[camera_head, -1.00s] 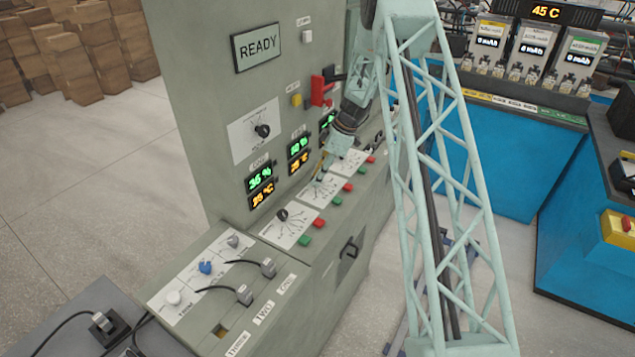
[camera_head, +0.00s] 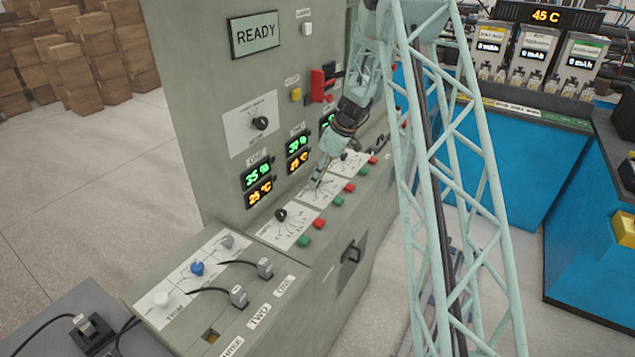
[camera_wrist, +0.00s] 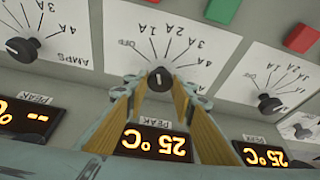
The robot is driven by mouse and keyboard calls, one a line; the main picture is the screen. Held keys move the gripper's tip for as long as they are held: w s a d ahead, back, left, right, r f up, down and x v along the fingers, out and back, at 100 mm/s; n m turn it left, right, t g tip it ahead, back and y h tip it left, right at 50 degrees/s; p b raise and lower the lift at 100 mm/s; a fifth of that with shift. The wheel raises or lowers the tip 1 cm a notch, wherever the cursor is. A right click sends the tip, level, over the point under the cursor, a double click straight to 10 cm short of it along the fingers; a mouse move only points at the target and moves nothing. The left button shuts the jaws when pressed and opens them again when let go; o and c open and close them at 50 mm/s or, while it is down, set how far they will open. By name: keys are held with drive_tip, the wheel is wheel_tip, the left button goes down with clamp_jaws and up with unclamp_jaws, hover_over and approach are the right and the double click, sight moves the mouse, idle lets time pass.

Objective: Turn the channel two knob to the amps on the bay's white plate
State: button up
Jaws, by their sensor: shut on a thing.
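The dial plate (camera_head: 317,189) in the middle of the sloped panel carries a black knob (camera_wrist: 160,79), with scale marks from OFF through several amp values fanned around it. My gripper (camera_wrist: 160,87) is shut on this knob, one finger on each side; in the head view my gripper (camera_head: 316,182) reaches down onto the middle plate and hides the knob. The knob's white line stands nearly upright in the wrist view; I cannot tell which amp mark it meets. Charger units (camera_head: 532,50) with displays stand at the back right; their small plate writing is too small to read.
Neighbouring knobs sit on both sides: one at left (camera_wrist: 22,48) and one at right (camera_wrist: 270,103). Green (camera_head: 311,201) and red (camera_head: 319,223) buttons line the panel's front edge. Lit displays (camera_head: 258,183) stand above the dials. A lower box (camera_head: 205,290) with plugged cables is at front left.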

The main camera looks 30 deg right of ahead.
drive_tip(key=shift+a+m+t+h+b, duration=0.1)
drive_tip(key=shift+m+t+h+b, duration=0.4)
drive_tip(key=shift+m+b, duration=1.15)
drive_tip(key=shift+s+m+h, duration=0.1)
drive_tip(key=shift+m+h, duration=0.5)
drive_tip(key=shift+m, duration=0.55)
drive_tip(key=shift+r+p, duration=0.1)
drive_tip(key=shift+p, duration=0.2)
drive_tip(key=shift+a+m+h+p, duration=0.1)
drive_tip(key=shift+m+h+p, duration=0.3)
drive_tip(key=shift+m+p, duration=1.05)
drive_tip(key=m+p, duration=0.1)
drive_tip(key=p, duration=0.4)
drive_tip(key=shift+h, duration=0.3)
drive_tip(key=shift+m+p, duration=0.45)
drive_tip(key=shift+p, duration=0.8)
drive_tip(key=o, duration=0.8)
